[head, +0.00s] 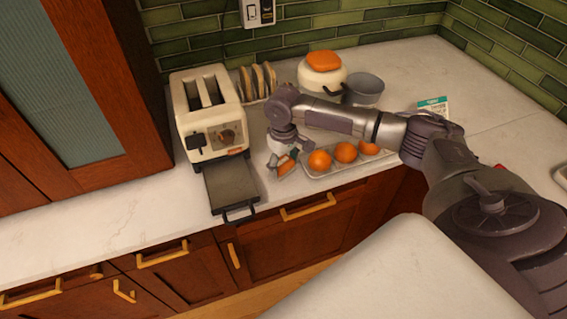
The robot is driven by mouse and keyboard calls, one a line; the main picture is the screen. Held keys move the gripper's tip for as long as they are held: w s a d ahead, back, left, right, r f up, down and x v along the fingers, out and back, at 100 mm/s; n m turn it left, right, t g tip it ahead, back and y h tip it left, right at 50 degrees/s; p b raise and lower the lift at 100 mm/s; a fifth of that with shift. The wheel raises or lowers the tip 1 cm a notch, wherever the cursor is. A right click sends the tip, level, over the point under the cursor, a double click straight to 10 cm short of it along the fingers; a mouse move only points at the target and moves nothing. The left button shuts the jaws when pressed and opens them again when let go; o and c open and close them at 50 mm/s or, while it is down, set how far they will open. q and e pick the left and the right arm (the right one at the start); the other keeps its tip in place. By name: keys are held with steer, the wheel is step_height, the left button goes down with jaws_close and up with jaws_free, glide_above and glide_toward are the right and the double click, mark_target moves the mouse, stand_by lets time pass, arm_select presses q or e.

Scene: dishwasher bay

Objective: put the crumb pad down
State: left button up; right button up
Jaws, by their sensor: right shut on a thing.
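My right gripper (280,161) points down over the counter, just right of the pulled-out toaster tray (230,184). It is shut on a small orange thing (287,165), which I take to be the crumb pad. The fingers cover part of it. It is close to the countertop, and I cannot tell whether it touches. The cream toaster (209,112) stands behind the tray. My left gripper is out of view.
A tray of oranges (345,152) lies close to the right of the gripper. Behind are a rack of bread slices (258,80), a cream pot (322,72) with an orange top and a grey bowl (363,89). The counter (110,215) left of the toaster is clear.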

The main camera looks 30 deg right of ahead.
mark_target(284, 162)
steer(key=shift+f, duration=0.1)
steer(key=o, duration=1)
step_height(284, 162, up, 12)
steer(key=b, duration=0.2)
steer(key=shift+b, duration=0.3)
